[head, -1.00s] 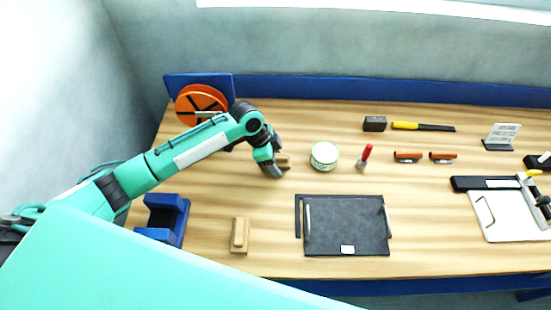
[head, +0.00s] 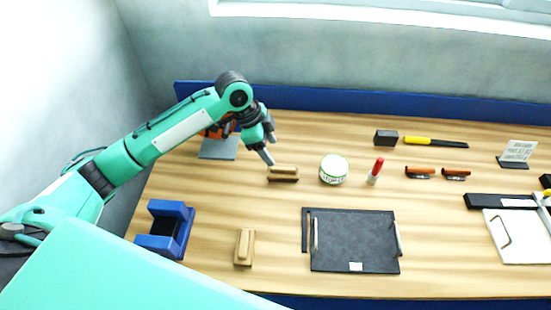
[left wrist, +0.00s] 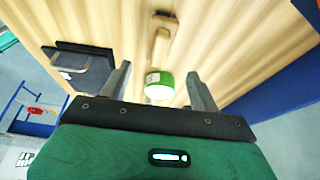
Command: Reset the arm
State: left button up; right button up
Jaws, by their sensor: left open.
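My left gripper (head: 268,155) is above the table's back left, just up and left of a wooden block (head: 283,174) lying on the table. In the left wrist view my left gripper (left wrist: 160,82) has its fingers spread with nothing held. A white and green tin (left wrist: 160,86) shows beyond and between the fingers. My left arm partly hides an orange reel (head: 222,130) on a stand. My right gripper is in neither view.
A second wooden block (head: 244,247), a blue holder (head: 166,229) and a dark tray (head: 352,240) are on the table's front part.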

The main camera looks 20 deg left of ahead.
pick_arm(q)
jog(key=shift+s+a+r, duration=0.1)
jog(key=shift+a+r, duration=0.1)
jog(key=shift+r, duration=0.3)
jog(key=shift+r, duration=0.1)
